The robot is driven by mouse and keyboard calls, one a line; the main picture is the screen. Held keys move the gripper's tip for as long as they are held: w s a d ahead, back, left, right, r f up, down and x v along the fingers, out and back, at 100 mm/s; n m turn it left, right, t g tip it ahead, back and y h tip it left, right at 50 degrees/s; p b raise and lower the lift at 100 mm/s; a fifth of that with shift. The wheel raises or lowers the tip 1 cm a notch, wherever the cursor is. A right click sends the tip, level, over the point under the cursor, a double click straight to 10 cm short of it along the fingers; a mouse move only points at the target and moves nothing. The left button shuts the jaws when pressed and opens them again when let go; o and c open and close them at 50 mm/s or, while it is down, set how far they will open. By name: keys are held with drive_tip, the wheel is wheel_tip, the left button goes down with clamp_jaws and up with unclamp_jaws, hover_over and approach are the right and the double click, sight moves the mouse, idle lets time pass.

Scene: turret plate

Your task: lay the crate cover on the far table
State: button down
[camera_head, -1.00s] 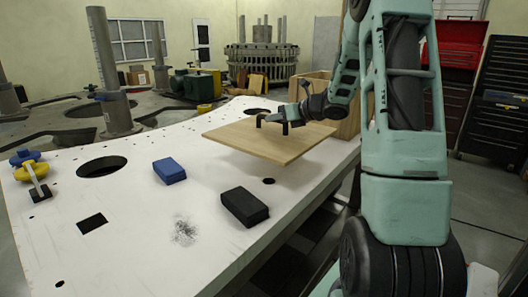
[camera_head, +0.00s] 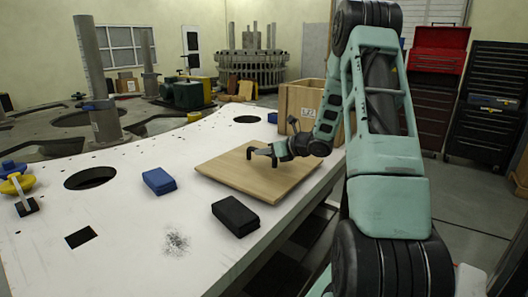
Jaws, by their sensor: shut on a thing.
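The crate cover (camera_head: 235,172), a flat light-wood board with a dark handle (camera_head: 250,152), is low over the white plate-like table (camera_head: 130,222). It looks level; I cannot tell whether its whole underside touches the surface. My gripper (camera_head: 262,153) is shut on the handle, on the board's upper side. The arm reaches in from the right and hides part of the board's right side. The open wooden crate (camera_head: 297,103) stands behind the board, partly hidden by my arm.
A black block (camera_head: 235,215) lies just in front of the board, and a blue block (camera_head: 159,181) lies to its left. The table has a large round hole (camera_head: 90,178) and a square hole (camera_head: 81,237). The table's right edge runs close to the board.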

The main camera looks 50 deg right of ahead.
drive_tip(key=c, duration=1.3)
unclamp_jaws()
drive_tip(key=shift+f, duration=0.1)
drive_tip(key=shift+c, duration=0.2)
drive_tip(key=shift+s, duration=0.1)
drive_tip(key=shift+r, duration=0.25)
drive_tip(key=b+v, duration=0.2)
drive_tip(key=v, duration=1)
drive_tip(key=shift+f, duration=0.1)
